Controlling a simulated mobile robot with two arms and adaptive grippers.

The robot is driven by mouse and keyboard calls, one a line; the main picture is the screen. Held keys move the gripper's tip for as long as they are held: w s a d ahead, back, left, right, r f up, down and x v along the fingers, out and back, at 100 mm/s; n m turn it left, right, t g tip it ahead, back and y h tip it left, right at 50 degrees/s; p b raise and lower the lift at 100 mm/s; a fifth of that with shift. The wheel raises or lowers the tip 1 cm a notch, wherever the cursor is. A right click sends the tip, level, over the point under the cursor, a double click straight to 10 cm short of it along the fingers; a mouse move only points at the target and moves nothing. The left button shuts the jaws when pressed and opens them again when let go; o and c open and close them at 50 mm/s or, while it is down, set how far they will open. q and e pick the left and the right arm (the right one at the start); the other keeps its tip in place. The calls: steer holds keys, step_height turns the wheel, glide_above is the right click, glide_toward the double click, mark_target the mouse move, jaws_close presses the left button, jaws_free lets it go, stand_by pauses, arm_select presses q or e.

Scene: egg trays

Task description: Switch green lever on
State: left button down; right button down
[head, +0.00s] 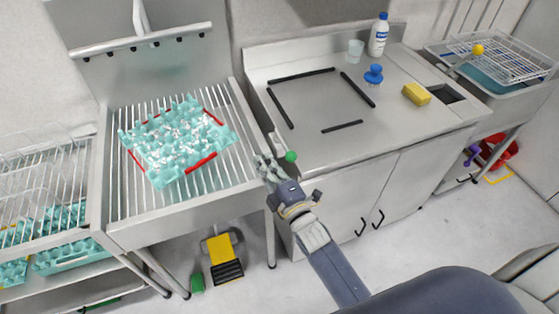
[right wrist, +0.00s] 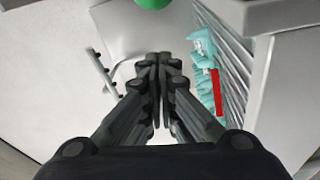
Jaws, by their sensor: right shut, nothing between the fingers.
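The green lever's round knob (head: 291,157) shows at the front left corner of the counter, between the rack table and the counter. My right gripper (head: 266,165) is shut and empty, just left of the green knob in the head view. In the right wrist view its closed fingers (right wrist: 157,60) point toward the top, and the green knob (right wrist: 153,3) is cut off by the top edge, beyond the fingertips. I cannot tell whether the gripper touches the lever. The lever's shaft is mostly hidden. My left gripper is not in view.
A teal egg tray (head: 170,178) lies inside red markings on the slatted rack table (head: 118,205). The counter (head: 315,103) holds a bottle (head: 379,35), a cup (head: 355,50), a blue brush (head: 373,74) and a yellow sponge (head: 416,94). A yellow knob (head: 478,49) is at the right sink.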

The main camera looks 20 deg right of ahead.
steer(key=d, duration=0.2)
steer(key=s+d+f, duration=0.1)
steer(key=shift+d+p, duration=0.4)
steer(key=shift+d, duration=0.1)
steer(key=shift+s+d+n+y, duration=0.1)
steer(key=shift+d+n+y, duration=0.15)
steer(key=shift+y, duration=0.25)
